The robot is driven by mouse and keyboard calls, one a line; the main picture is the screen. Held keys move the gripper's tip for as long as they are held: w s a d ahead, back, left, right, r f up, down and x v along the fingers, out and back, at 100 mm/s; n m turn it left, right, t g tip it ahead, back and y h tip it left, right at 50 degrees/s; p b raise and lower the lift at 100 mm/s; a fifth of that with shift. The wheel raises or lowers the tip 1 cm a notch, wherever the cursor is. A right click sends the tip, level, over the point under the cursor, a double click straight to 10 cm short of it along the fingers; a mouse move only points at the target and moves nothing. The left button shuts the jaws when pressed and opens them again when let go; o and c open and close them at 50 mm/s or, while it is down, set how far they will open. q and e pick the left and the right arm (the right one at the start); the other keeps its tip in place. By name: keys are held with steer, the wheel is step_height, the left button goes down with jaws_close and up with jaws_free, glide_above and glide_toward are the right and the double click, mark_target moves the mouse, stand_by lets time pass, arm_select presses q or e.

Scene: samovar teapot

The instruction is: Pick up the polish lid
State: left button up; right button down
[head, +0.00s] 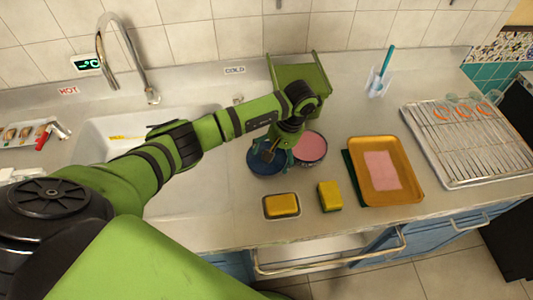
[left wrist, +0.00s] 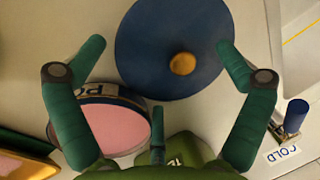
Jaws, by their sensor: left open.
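The polish lid (head: 262,168) is a round dark blue disc lying on the counter. In the left wrist view the lid (left wrist: 150,48) has a brass knob (left wrist: 182,63) in its middle. The polish tin (head: 311,150), with a pink top surface, stands right beside it; in the left wrist view the tin (left wrist: 108,128) shows part of its lettering. My left gripper (head: 279,152) is above the lid, fingers pointing down. In the left wrist view its fingers (left wrist: 160,50) are spread wide, with the knob between them and nothing held. My right gripper is not in view.
Two yellow sponges, one on a small tray (head: 282,217) and one bare (head: 330,196), lie at the front. An orange tray (head: 412,192) with a pink cloth and a wire rack (head: 470,150) are to the right. The sink (head: 110,150) is left; a green stand (head: 302,76) is behind.

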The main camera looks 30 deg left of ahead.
arm_select(q)
steer(key=c, duration=1)
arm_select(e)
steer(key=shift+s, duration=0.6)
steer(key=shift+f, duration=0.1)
